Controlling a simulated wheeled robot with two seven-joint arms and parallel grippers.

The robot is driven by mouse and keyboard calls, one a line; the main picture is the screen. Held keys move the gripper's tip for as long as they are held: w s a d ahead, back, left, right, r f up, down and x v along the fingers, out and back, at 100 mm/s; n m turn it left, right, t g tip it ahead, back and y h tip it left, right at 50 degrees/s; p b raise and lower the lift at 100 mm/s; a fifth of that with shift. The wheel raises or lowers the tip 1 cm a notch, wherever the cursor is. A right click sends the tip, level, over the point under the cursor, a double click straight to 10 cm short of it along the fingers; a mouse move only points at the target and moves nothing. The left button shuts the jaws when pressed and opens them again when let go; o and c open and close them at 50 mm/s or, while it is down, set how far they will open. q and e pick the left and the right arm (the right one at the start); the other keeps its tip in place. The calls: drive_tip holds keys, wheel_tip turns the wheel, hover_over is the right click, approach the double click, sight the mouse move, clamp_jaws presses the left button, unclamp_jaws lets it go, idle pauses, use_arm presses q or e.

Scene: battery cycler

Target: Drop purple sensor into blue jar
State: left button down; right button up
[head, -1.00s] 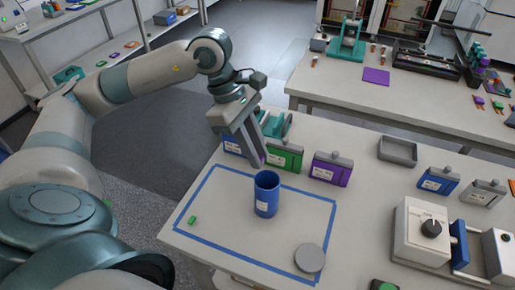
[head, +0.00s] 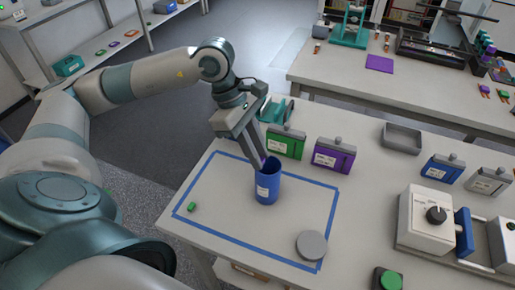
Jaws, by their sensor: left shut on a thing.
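The blue jar (head: 268,189) stands upright and open inside a blue tape outline on the near table. My left gripper (head: 258,164) comes down from the upper left, its fingers slanting to the jar's mouth. The fingertips are at or just inside the rim; their very ends are hard to make out. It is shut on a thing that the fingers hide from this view. I cannot make out the purple sensor. A grey round lid (head: 311,245) lies flat at the front right of the outline. My right gripper is not in view.
A small green piece (head: 193,207) lies left of the jar. A green box (head: 285,143) and a purple box (head: 333,157) stand behind it. A grey tray (head: 401,138), a blue box (head: 440,168) and a white device with a knob (head: 432,222) are to the right.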

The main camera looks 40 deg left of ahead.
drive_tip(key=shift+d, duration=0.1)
use_arm(q)
drive_tip(key=c, duration=1.5)
unclamp_jaws()
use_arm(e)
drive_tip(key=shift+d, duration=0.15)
use_arm(q)
drive_tip(key=b+v, duration=0.3)
drive_tip(key=v, duration=1.4)
drive_tip(key=shift+r+b, duration=0.25)
drive_tip(key=shift+b, duration=0.05)
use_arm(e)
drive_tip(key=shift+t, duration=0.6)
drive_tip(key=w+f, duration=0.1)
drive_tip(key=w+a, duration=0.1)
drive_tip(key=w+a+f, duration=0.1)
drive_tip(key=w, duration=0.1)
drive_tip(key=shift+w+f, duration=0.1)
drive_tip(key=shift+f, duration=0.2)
use_arm(q)
drive_tip(key=shift+w, duration=0.1)
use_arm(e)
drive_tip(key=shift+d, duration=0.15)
